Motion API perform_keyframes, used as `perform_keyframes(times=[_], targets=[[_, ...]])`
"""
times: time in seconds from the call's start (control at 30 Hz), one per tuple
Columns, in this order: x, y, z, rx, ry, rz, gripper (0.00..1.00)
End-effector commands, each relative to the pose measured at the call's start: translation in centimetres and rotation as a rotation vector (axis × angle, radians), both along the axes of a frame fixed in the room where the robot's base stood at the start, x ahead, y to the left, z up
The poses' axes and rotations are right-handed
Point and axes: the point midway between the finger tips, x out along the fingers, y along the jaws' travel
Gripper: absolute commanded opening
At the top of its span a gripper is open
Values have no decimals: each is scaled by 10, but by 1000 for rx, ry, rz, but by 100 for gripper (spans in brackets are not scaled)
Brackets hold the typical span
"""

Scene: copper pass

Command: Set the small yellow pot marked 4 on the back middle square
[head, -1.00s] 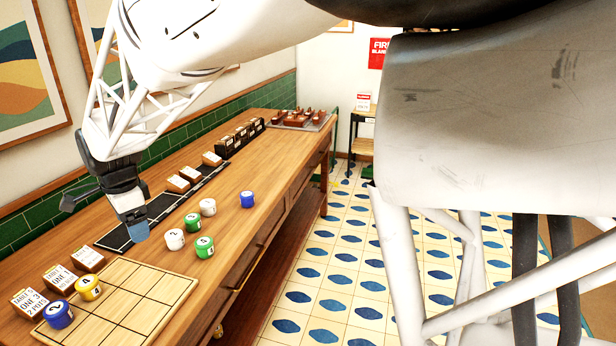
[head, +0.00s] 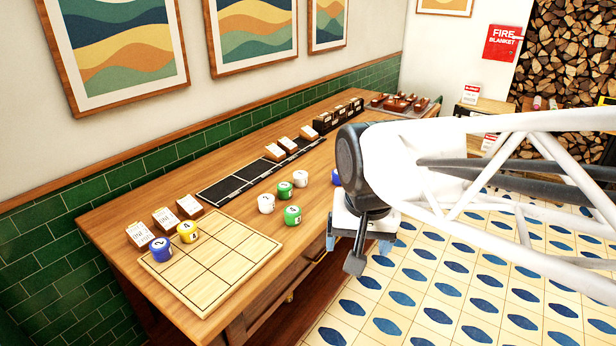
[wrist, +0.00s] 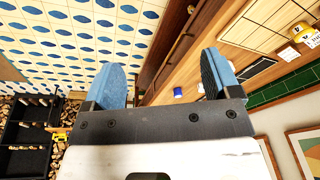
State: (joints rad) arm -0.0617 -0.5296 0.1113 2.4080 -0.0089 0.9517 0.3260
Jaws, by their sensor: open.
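The small yellow pot marked 4 (head: 187,232) stands upright on the pale wooden board (head: 225,270), which is ruled into squares. It appears to be on the back middle square, in the row nearest the wall. It also shows at the right edge of the wrist view (wrist: 298,31). A blue pot marked 2 (head: 160,249) stands beside it on the square to its left. My gripper (head: 359,244) is open and empty, with blue fingertips, out past the counter's front edge and well away from the board. Its open fingers also show in the wrist view (wrist: 164,85).
White pots (head: 266,203) and green pots (head: 292,215) stand on the counter right of the board. Small cards (head: 165,218) stand behind the board. A dark strip (head: 240,181) lies farther along. Most board squares are bare.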

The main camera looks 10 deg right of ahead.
Motion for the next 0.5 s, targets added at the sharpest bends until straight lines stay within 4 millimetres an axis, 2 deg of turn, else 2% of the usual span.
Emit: perform_keyframes(times=[0.1,0.2,0.33,0.5], targets=[[-30,-13,-8,-26,-16,94,83],[-48,-19,-14,-45,-24,159,83],[-61,-24,-20,-62,-30,212,83],[-66,-25,-22,-67,-31,234,83]])
